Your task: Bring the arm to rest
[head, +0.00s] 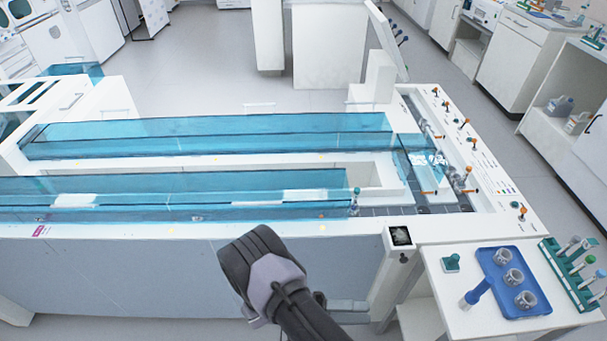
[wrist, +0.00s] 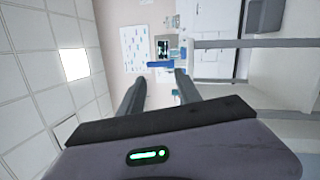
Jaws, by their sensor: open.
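My gripper (wrist: 158,80) shows in the wrist view with its two dark fingers apart and nothing between them. Past the fingertips are only distant room furnishings. The wrist view is rolled on its side, with the ceiling at the left. In the head view my dark grey arm (head: 268,275) rises from the bottom middle, in front of the grey side of the track bench. I cannot make out the fingers in the head view. The arm appears clear of the bench, though the gap is hard to judge.
The tube track bench (head: 210,232) with blue transparent covers (head: 215,135) spans the left and middle. At the lower right, a white side table (head: 450,310) bears a blue tray (head: 515,283) with several ring-like holders and a green tube rack (head: 575,270). Open floor (head: 200,60) lies behind.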

